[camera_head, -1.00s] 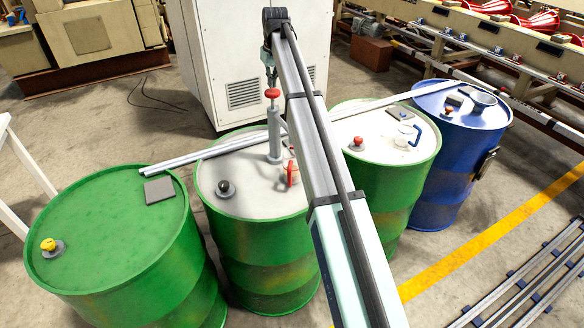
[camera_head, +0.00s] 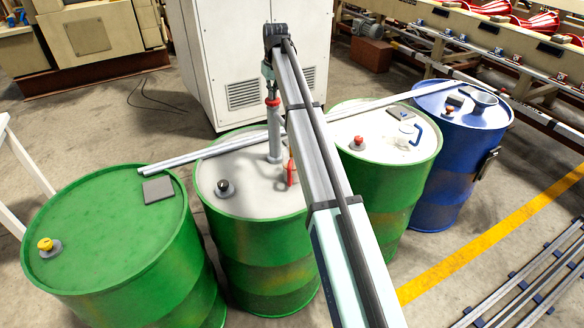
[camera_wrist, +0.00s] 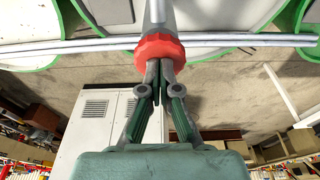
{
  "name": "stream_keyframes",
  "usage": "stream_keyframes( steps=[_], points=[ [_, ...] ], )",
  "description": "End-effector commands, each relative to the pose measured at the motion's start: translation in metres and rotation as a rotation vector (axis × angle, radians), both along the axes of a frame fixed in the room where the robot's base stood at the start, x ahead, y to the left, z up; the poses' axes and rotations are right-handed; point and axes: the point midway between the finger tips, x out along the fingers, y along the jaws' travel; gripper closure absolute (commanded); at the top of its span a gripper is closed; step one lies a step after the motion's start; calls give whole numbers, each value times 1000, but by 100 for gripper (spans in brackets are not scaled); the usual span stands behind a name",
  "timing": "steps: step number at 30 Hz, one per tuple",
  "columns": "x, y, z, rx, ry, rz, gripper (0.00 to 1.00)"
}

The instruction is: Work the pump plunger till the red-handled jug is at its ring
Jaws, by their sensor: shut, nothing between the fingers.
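The pump (camera_head: 275,135) is a grey upright cylinder on the second drum's pale top, with a red plunger knob (camera_head: 272,101). My gripper (camera_head: 271,92) is shut and empty, its tips at the top of the knob and seemingly touching it. In the wrist view the shut fingertips (camera_wrist: 160,66) meet the red knob (camera_wrist: 158,48). The red-handled jug (camera_head: 291,172) stands just right of the pump; its red handle shows, but my arm hides much of the rest. I cannot make out its ring or liquid level.
A black knob (camera_head: 223,187) is on the pump's drum. A white cabinet (camera_head: 225,50) stands behind.

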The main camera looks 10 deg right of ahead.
Motion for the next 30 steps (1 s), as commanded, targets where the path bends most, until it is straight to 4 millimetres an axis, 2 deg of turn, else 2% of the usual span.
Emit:
stream_keyframes(
  steps=[10, 30],
  points=[
    [0, 0, 4, 0, 1, 0, 100],
    [0, 0, 52, 0, 0, 0, 100]
  ],
)
